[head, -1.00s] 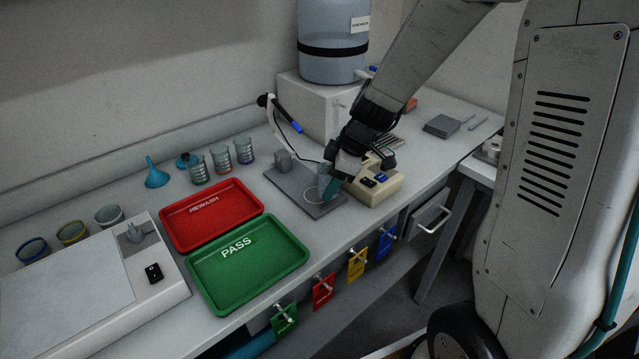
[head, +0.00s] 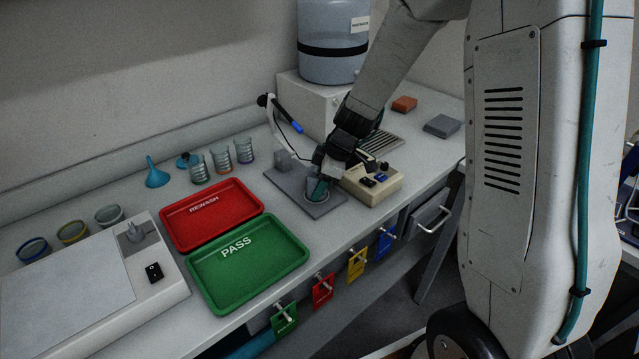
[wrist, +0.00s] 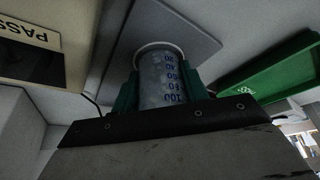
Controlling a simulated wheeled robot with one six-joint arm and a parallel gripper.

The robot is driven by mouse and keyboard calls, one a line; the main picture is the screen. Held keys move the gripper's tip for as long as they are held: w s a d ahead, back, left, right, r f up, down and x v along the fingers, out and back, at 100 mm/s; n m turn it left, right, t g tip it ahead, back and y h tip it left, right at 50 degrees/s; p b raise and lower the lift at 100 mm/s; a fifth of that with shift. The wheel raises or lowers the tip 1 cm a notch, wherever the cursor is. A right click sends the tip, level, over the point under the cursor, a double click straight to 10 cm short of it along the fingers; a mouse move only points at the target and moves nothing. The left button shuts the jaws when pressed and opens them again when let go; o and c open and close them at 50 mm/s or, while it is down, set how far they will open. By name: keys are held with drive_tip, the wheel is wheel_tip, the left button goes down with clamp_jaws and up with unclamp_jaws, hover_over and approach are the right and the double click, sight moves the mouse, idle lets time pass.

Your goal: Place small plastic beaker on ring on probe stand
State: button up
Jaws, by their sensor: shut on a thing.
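My gripper (head: 318,188) has teal fingers and reaches down over the probe stand. It is shut on the small plastic beaker (wrist: 162,82), a clear cup with blue volume marks; the fingers flank it in the wrist view. The probe stand's flat grey base (head: 333,208) lies on the bench, with a small block and a white arm carrying a blue-tipped probe behind. The pale ring (wrist: 158,46) shows around the beaker's far end in the wrist view. The beaker is over the ring in the head view; I cannot tell whether it touches the base.
A beige meter box (head: 375,184) stands close to the right of my gripper. The red REWASH tray (head: 175,228) and green PASS tray (head: 215,302) lie to the left. Several beakers (head: 221,158) and a blue funnel (head: 156,175) stand behind the trays.

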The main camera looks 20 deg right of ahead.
drive_tip(key=o, duration=1.1)
drive_tip(key=shift+f, duration=0.1)
drive_tip(key=v, duration=1.2)
drive_tip(key=s+r+m+h, duration=0.1)
drive_tip(key=s+r+m, duration=0.2)
drive_tip(key=s, duration=0.6)
drive_tip(key=s+a+r+m+h, duration=0.1)
drive_tip(key=s+r+m, duration=0.2)
drive_tip(key=s, duration=0.6)
drive_tip(key=s+r+m+h, duration=0.2)
drive_tip(key=s+m, duration=0.4)
drive_tip(key=s, duration=0.4)
drive_tip(key=shift+a+r+m+g, duration=0.3)
drive_tip(key=shift+r+g, duration=0.1)
drive_tip(key=shift+r, duration=0.25)
